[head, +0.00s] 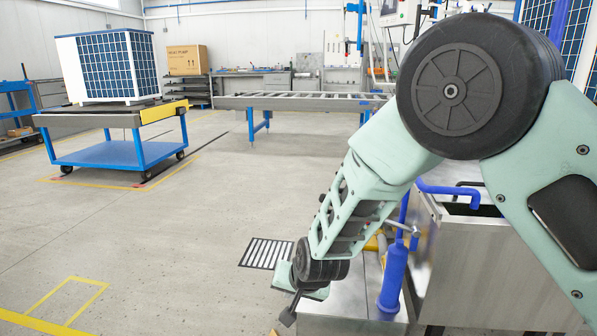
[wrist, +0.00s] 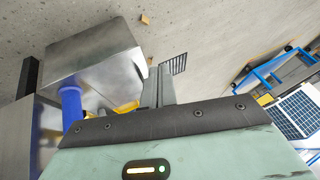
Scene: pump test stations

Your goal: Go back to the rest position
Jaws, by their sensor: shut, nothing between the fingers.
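My arm reaches from the right side of the head view down to the lower middle. My gripper (head: 288,316) hangs at its end, beside the left edge of a low metal box (head: 340,326). In the wrist view my gripper (wrist: 160,86) shows its two grey fingers together with nothing between them. The fingers stand apart from the metal box in that view. My forearm hides part of the station behind it.
A steel tank (head: 480,270) with blue pipes and a blue cylinder (head: 394,278) stands close on the right. A floor grate (head: 266,253) lies behind my gripper. A blue cart (head: 120,152) carries a heat pump unit (head: 108,66). A roller conveyor (head: 300,102) stands behind. The left floor is clear.

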